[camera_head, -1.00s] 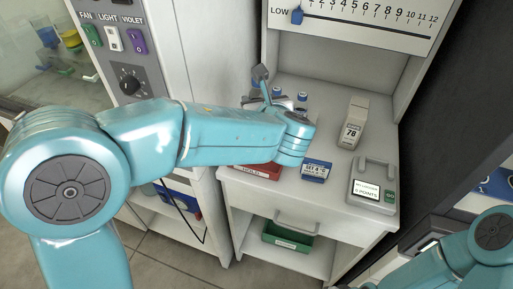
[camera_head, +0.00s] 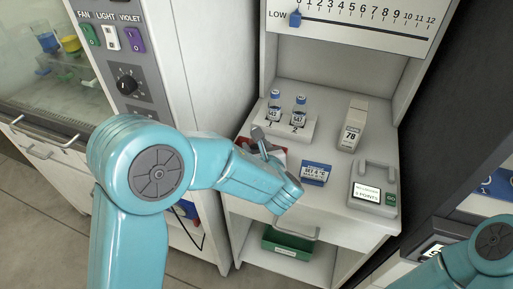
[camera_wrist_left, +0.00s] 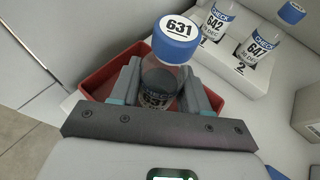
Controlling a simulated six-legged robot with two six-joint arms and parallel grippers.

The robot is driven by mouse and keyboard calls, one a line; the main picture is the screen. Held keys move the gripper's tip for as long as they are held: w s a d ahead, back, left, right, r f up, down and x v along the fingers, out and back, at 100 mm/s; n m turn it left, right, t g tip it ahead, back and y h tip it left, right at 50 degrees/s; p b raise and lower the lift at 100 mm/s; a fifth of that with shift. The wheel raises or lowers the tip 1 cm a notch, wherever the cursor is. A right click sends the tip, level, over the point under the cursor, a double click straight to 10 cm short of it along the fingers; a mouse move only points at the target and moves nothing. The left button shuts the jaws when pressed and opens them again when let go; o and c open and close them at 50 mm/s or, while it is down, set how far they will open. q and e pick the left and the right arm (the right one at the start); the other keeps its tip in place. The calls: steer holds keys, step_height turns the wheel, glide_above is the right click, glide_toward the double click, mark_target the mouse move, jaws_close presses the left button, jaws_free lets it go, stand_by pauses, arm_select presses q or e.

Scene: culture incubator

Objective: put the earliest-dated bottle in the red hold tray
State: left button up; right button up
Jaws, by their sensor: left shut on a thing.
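My left gripper (camera_head: 259,137) is over the red hold tray (camera_head: 282,149) at the counter's left front. In the left wrist view its fingers (camera_wrist_left: 160,98) are shut on a clear bottle with a blue cap marked 631 (camera_wrist_left: 178,40). The red tray (camera_wrist_left: 95,85) lies around and below this bottle; I cannot tell whether its base touches the tray floor. Bottle 642 (camera_wrist_left: 213,24) and bottle 647 (camera_wrist_left: 257,48) stand in the white rack's places 1 and 2; their dates are partly readable. My right gripper is out of view.
The white rack (camera_head: 286,131) stands just behind the tray. A green bin (camera_head: 287,243) is on the lower shelf.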

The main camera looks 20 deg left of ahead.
arm_select(q)
steer(key=shift+f, duration=0.1)
steer(key=shift+w+f, duration=0.1)
steer(key=shift+f, duration=0.05)
steer(key=o, duration=1.1)
steer(key=shift+c, duration=0.2)
steer(key=shift+r, duration=0.3)
steer(key=shift+s+d, duration=0.15)
steer(key=shift+s, duration=0.05)
steer(key=v, duration=1.1)
steer(key=shift+s+r, duration=0.15)
steer(key=shift+r, duration=0.05)
